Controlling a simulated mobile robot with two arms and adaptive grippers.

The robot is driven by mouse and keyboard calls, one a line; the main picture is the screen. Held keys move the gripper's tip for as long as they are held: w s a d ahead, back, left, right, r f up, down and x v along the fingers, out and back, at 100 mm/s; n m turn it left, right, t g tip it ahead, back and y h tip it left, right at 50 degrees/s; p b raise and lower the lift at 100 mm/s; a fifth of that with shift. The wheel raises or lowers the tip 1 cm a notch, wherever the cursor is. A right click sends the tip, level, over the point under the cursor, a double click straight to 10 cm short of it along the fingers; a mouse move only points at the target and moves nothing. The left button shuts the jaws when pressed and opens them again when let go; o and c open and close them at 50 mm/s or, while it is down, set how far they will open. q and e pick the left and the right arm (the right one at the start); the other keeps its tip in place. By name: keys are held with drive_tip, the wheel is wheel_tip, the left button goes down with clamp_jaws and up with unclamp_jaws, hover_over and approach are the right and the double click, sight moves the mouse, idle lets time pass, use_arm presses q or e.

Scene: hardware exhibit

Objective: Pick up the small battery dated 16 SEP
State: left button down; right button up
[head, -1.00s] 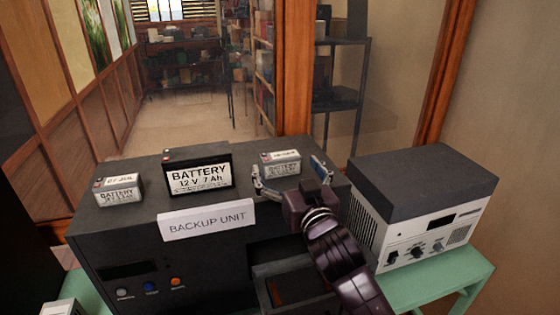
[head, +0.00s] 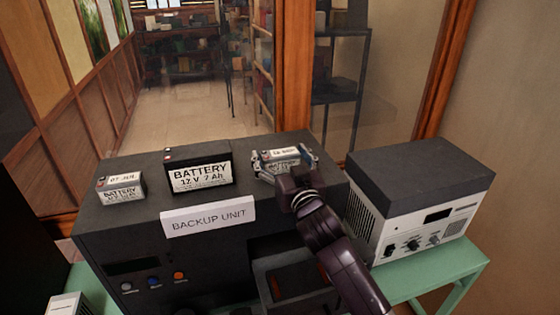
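A small grey battery (head: 284,156) with a white date label sits at the right on top of the dark backup unit (head: 240,146). Its date is too blurred to read surely. My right gripper (head: 280,158) has its two fingers at the battery's left and right ends, close against them, and looks shut on it. The battery still appears to rest on the unit's top. A similar small battery (head: 121,188) at the left has a label that seems to read 07 JUL. My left gripper is not in view.
A larger black 12 V 7 Ah battery (head: 199,174) stands between the small ones. A BACKUP UNIT sign (head: 208,217) is at the front edge. A white device with a dark top (head: 420,195) stands on the green table (head: 440,272) at right. A glass pane is behind.

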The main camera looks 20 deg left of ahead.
drive_tip(key=c, duration=1.3)
drive_tip(key=shift+r, duration=0.15)
drive_tip(key=shift+c, duration=0.5)
drive_tip(key=shift+r, duration=0.1)
